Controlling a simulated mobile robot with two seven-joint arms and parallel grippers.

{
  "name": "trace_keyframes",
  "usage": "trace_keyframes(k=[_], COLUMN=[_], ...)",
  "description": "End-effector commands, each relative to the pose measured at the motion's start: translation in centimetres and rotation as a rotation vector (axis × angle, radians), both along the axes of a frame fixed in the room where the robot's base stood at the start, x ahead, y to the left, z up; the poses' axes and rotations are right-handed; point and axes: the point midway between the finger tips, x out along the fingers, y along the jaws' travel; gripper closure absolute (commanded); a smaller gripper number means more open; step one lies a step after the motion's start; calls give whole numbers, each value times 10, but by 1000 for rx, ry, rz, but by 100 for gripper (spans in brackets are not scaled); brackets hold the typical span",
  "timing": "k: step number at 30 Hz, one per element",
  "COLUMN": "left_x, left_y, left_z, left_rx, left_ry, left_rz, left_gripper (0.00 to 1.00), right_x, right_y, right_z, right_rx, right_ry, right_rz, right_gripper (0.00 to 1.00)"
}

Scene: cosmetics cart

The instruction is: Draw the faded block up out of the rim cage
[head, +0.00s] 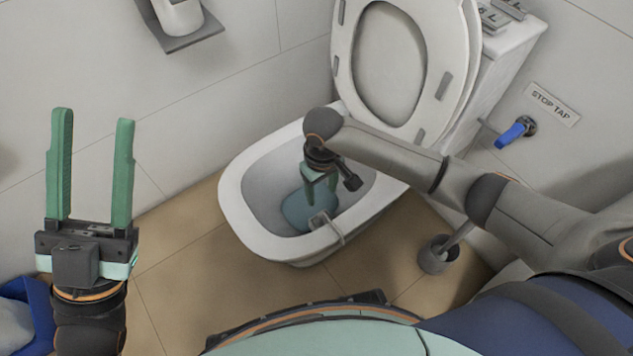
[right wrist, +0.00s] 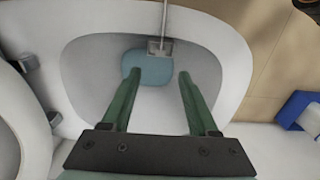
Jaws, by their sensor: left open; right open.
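A small rim cage (head: 328,226) hangs on a wire over the front rim of the toilet bowl (head: 244,213), just above the water. It also shows in the right wrist view (right wrist: 149,48). A pale greyish block (right wrist: 160,45) seems to sit in it, but it is too small to make out clearly. My right gripper (head: 320,202) is inside the bowl, pointing down, open and empty. In the right wrist view its fingertips (right wrist: 159,74) are spread to either side of the cage's line, apart from it. My left gripper (head: 93,118) is open, empty and raised at the left, away from the bowl.
The raised seat and lid (head: 432,95) stand behind the bowl. A blue stop tap (head: 511,134) is on the wall at right. A brush holder (head: 435,258) stands on the floor right of the bowl. A paper holder (head: 190,38) is on the wall. A blue bin (head: 38,300) is at lower left.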

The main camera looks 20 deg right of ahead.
Motion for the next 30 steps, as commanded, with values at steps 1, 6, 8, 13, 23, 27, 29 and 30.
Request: trace_keyframes(k=[1, 6, 8, 13, 23, 27, 29, 30], left_x=[0, 1, 1, 2, 2, 2, 2, 2], left_y=[0, -2, -3, -4, -6, -7, -7, -7], left_z=[-8, -27, -34, -51, -66, -66, -66, -66], left_rx=[-3, -16, -21, -25, -9, -8, -8, -8], left_ry=[2, 17, 23, 37, 40, 41, 42, 42], left_rz=[-5, -24, -31, -42, -37, -37, -36, -36], left_gripper=[50, 50, 50, 50, 50, 50, 50, 50], right_x=[-1, -1, -1, -1, 0, 0, 0, 0], right_y=[0, 0, 0, 0, 1, 1, 1, 1], right_z=[-12, -46, -59, -89, -114, -115, -114, -114], right_rx=[-1, 0, 1, 1, 2, 2, 2, 2], right_ry=[2, 1, 1, -1, -3, -3, -3, -3], right_rz=[1, 2, 2, 2, 3, 3, 3, 3], right_gripper=[40, 40, 40, 40, 40, 40, 40, 40])
